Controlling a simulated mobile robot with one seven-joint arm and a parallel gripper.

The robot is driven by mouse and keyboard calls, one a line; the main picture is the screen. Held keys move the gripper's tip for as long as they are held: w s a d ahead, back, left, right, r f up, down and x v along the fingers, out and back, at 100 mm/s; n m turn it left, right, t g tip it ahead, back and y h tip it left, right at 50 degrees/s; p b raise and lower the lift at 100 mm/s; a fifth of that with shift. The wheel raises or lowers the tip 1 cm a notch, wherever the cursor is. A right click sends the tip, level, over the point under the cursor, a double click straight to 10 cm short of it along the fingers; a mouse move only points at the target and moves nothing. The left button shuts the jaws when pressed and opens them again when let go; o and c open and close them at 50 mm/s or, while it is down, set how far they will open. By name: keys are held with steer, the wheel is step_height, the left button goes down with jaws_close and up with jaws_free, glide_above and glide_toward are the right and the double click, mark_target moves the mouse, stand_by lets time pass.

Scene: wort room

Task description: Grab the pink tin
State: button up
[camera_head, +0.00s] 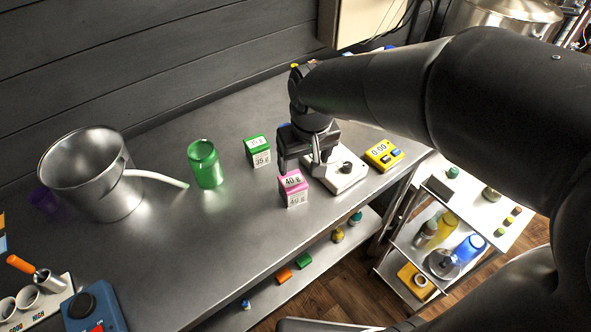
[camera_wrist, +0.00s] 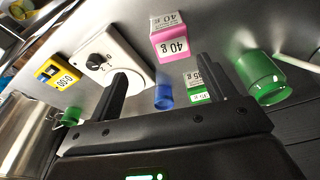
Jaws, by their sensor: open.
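The pink tin (camera_head: 293,190) is a small box with a white "40 g" label, standing on the steel bench near its front edge. It shows in the wrist view (camera_wrist: 172,42) past my fingertips, towards the top of the picture. My gripper (camera_head: 301,170) is open and points down just behind the tin, close to the white stirrer plate. In the wrist view my two fingers (camera_wrist: 162,82) are wide apart, with the tin beyond them and not between them.
A green "35 g" tin (camera_head: 258,151), a green jar (camera_head: 205,164) and a metal bucket (camera_head: 95,175) stand to the left. The white plate with a black knob (camera_head: 345,172) and a yellow scale (camera_head: 384,154) are to the right. A blue cylinder (camera_wrist: 163,97) shows between my fingers.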

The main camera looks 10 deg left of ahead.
mark_target(293, 181)
steer(key=shift+w+a+f+n, duration=0.15)
steer(key=shift+a+f, duration=0.2)
steer(key=shift+a, duration=0.2)
steer(key=shift+s+a+f+n, duration=0.15)
steer(key=shift+a+f, duration=0.2)
steer(key=shift+a, duration=0.2)
steer(key=f, duration=0.4)
steer(key=shift+w+a+f, duration=0.25)
steer(key=shift+w+f, duration=0.05)
steer(key=shift+w, duration=0.1)
steer(key=shift+w+a+f, duration=0.1)
steer(key=shift+w+f, duration=0.1)
steer(key=shift+f, duration=1.35)
steer(key=shift+w+f, duration=0.2)
steer(key=shift+f, duration=1.3)
steer(key=shift+c, duration=0.5)
steer(key=c, duration=1)
